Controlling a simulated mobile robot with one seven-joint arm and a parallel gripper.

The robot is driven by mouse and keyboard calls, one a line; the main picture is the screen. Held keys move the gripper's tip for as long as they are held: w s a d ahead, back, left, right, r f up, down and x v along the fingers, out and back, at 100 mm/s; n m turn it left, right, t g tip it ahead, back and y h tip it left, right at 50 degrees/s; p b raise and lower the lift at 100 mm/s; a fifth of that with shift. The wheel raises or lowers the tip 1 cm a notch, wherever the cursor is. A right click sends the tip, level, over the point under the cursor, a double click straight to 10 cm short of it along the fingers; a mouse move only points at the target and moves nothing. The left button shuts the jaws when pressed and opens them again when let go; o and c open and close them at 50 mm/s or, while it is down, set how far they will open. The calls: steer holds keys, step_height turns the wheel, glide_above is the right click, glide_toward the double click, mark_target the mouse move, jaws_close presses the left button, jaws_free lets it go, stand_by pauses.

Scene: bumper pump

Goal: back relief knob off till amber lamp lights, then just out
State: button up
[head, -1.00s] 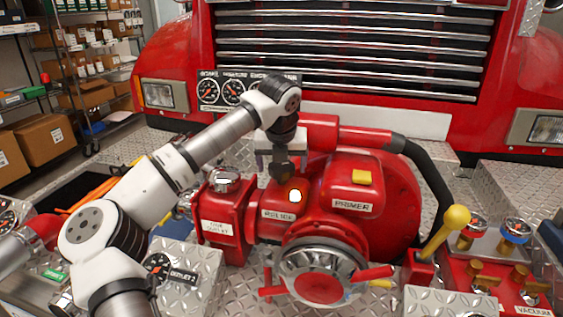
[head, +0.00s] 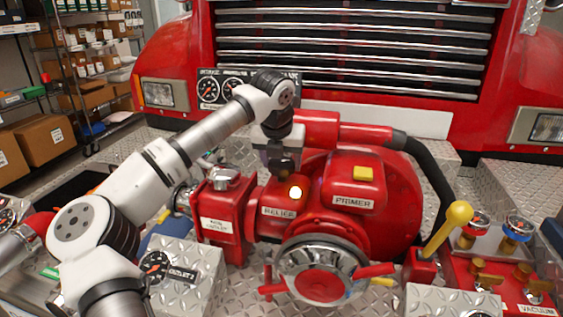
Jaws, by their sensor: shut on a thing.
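My gripper (head: 283,170) points down at the red pump housing, just behind the RELIEF label (head: 279,211). It is shut on the relief knob, which is mostly hidden by the jaws and wrist. The small round lamp (head: 296,192) sits just in front of and to the right of the jaws. It glows bright, pale at its middle with an amber edge.
The red pump (head: 400,215) has a PRIMER box with a yellow button (head: 362,174) close to the right of my gripper. A yellow-knobbed lever (head: 458,214) and valves stand farther right. Gauges (head: 221,88) stand behind my arm. A black hose (head: 430,175) curves down at the right.

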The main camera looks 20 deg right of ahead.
steer(key=o, duration=1)
steer(key=shift+c, duration=0.2)
steer(key=b+v, duration=0.2)
steer(key=v, duration=1.2)
